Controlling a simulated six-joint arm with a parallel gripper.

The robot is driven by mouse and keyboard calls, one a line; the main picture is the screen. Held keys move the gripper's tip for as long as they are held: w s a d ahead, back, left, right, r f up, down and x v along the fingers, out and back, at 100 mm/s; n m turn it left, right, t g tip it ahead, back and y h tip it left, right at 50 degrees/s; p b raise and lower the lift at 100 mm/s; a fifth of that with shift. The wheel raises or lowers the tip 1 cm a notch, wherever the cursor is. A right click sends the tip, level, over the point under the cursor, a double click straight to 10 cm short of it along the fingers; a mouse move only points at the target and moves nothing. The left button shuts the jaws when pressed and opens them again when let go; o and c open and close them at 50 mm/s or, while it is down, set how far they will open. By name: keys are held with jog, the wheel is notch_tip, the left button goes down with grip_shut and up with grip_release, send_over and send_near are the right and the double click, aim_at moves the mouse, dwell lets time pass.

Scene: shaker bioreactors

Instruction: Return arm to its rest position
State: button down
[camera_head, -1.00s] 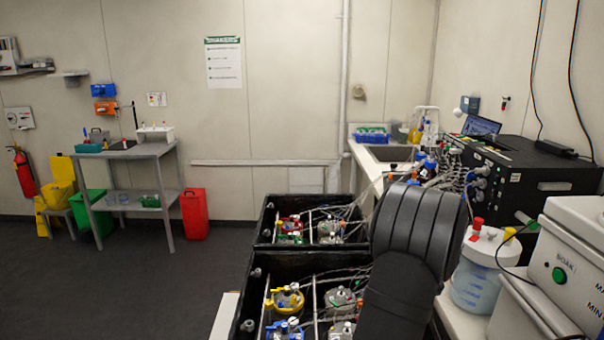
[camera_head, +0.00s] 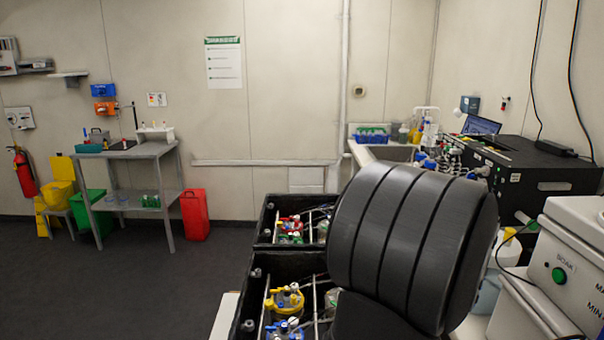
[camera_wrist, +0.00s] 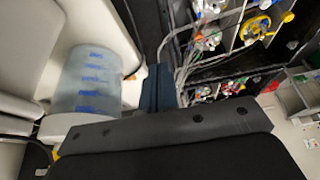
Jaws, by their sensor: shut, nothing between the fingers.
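My arm (camera_head: 412,245) shows in the head view as a large black ribbed link at the lower right, in front of the black shaker boxes and the bench. My gripper is hidden in that view. In the wrist view, my gripper (camera_wrist: 158,88) shows as two dark blue fingers side by side, shut with nothing between them. The fingers point over the gap between a translucent bottle with blue marks (camera_wrist: 90,82) on the left and a black box with vessels on the right. I cannot tell how far the fingertips are from them.
A black shaker box (camera_head: 255,290) holds bioreactor vessels, including one with a yellow ring (camera_head: 286,298); thin tubes (camera_wrist: 188,55) run from the vessels. A black instrument (camera_head: 530,165) and a white machine (camera_head: 560,265) stand at the right. The floor (camera_head: 130,280) at left is clear.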

jog(key=shift+s+a+r, duration=0.15)
jog(key=shift+s+r, duration=0.7)
jog(key=shift+r, duration=0.05)
jog(key=shift+s+a+r, duration=0.15)
jog(key=shift+s+r, duration=0.65)
jog(key=shift+r, duration=0.05)
jog(key=c, duration=2.1)
grip_release()
jog(key=o, duration=1.1)
jog(key=shift+c, duration=0.2)
jog(key=o, duration=1)
jog(key=shift+g, duration=0.8)
jog(key=w+a+f, duration=0.2)
jog(key=a, duration=0.1)
jog(key=w+a+f, duration=0.1)
jog(key=shift+w+a+f, duration=0.15)
jog(key=shift+a, duration=0.25)
jog(key=shift+o, duration=0.2)
jog(key=w+a+f+g, duration=0.3)
jog(key=a+f, duration=0.2)
jog(key=a, duration=0.3)
notch_tip(320, 180, down, 10)
jog(key=shift+w+r, duration=0.15)
jog(key=shift+w, duration=0.05)
notch_tip(320, 180, up, 10)
